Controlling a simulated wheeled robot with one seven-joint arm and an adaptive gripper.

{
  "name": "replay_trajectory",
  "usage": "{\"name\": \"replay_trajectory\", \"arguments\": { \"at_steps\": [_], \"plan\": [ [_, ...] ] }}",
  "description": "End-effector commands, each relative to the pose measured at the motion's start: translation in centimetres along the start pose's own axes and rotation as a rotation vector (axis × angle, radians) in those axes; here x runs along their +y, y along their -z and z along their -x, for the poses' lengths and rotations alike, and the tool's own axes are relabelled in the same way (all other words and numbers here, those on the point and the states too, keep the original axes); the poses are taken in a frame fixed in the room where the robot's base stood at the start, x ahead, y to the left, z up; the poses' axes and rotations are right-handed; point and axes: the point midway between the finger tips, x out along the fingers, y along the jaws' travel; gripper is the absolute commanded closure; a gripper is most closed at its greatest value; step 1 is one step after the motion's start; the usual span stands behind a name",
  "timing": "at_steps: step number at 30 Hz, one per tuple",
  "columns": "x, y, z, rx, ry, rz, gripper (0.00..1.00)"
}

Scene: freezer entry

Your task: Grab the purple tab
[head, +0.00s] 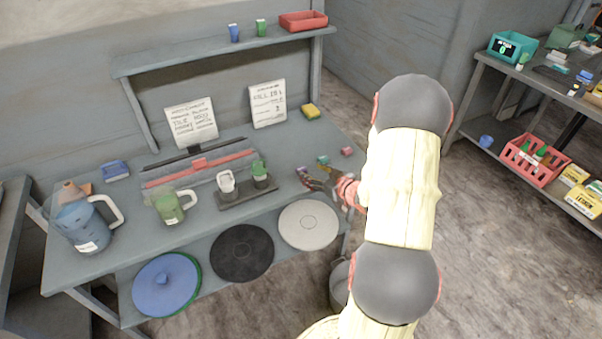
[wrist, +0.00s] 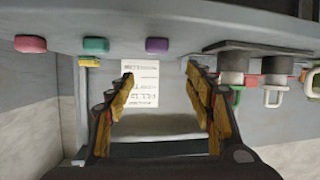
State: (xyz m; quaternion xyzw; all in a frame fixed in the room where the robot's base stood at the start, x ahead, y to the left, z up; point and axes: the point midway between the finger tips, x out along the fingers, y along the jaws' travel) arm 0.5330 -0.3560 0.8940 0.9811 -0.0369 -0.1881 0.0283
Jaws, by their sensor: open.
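The purple tab (wrist: 157,45) is a small rounded block on the grey bench, seen in the wrist view just beyond and between my fingertips. In the head view the purple tab (head: 301,170) shows as a small spot by the tips of my gripper (head: 314,177), partly hidden. My gripper (wrist: 160,73) is open, with nothing between its yellow-padded fingers. A teal tab (wrist: 96,45) and a red-pink tab (wrist: 30,44) lie in a row to the left of the purple tab in the wrist view.
A yellow block (head: 310,111) lies farther back. A green mug (head: 170,205) and a blue pitcher (head: 80,222) stand at the left.

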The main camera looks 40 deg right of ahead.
Motion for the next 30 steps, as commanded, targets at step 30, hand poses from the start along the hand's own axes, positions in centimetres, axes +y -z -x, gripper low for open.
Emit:
{"name": "replay_trajectory", "arguments": {
  "at_steps": [30],
  "plan": [
    [0.6, -1.9, -7.3, 0.078, 0.045, -0.059, 0.47]
  ]
}}
